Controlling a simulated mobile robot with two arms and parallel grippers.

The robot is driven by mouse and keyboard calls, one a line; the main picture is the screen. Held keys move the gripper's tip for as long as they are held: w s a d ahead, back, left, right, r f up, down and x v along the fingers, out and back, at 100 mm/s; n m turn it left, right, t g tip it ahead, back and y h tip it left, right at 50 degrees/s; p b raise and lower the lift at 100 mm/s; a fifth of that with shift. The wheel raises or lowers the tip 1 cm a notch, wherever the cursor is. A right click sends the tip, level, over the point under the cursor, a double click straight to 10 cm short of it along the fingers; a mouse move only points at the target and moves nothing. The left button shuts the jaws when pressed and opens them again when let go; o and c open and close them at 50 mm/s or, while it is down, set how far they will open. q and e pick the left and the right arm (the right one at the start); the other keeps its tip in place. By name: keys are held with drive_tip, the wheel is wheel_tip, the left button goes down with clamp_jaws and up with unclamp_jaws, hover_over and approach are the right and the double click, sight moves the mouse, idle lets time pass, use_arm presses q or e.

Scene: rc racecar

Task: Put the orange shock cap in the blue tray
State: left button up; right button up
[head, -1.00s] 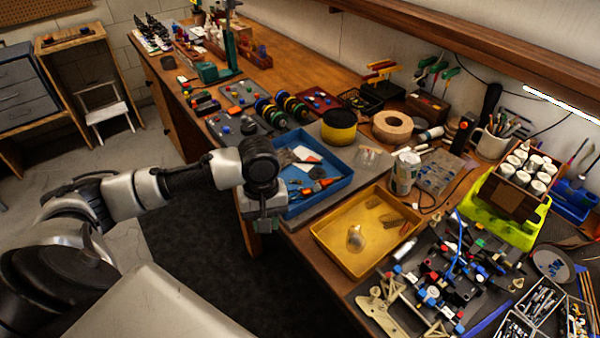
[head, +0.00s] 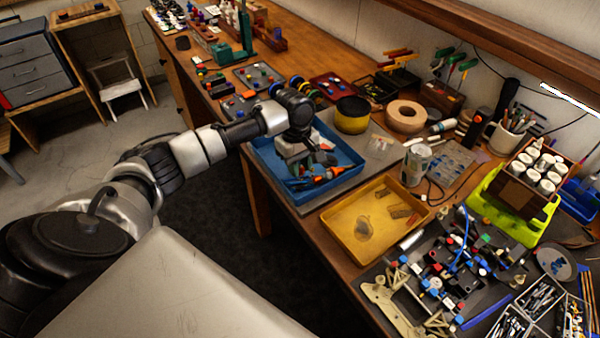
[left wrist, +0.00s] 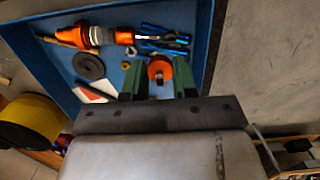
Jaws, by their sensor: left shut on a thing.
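The blue tray (head: 335,184) sits near the table's front edge, and its walls also frame the left wrist view (left wrist: 203,45). My left gripper (head: 300,172) points down over the tray. In the left wrist view its green fingers (left wrist: 159,80) are shut on the orange shock cap (left wrist: 155,66), a round orange piece with a dark centre. The cap shows against the tray's inside; its height above the floor is hard to tell. In the head view the gripper mostly hides it. My right gripper is not in view.
The tray also holds an orange tool-like part (left wrist: 92,36), blue-handled pliers (left wrist: 165,40) and a dark disc (left wrist: 88,66). A yellow tray (head: 345,238) stands just right of it. A black-and-yellow roll (head: 352,115) and a tan tape roll (head: 406,117) stand behind.

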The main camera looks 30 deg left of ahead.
sight(300, 183)
use_arm(q)
wheel_tip(300, 183, down, 4)
drive_tip(key=shift+r+p, duration=0.15)
drive_tip(key=shift+p, duration=0.3)
drive_tip(key=shift+w+f, duration=0.1)
drive_tip(key=shift+f, duration=0.1)
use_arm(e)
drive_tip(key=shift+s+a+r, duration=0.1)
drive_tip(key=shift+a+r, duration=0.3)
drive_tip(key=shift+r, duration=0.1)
use_arm(q)
drive_tip(key=shift+f, duration=0.15)
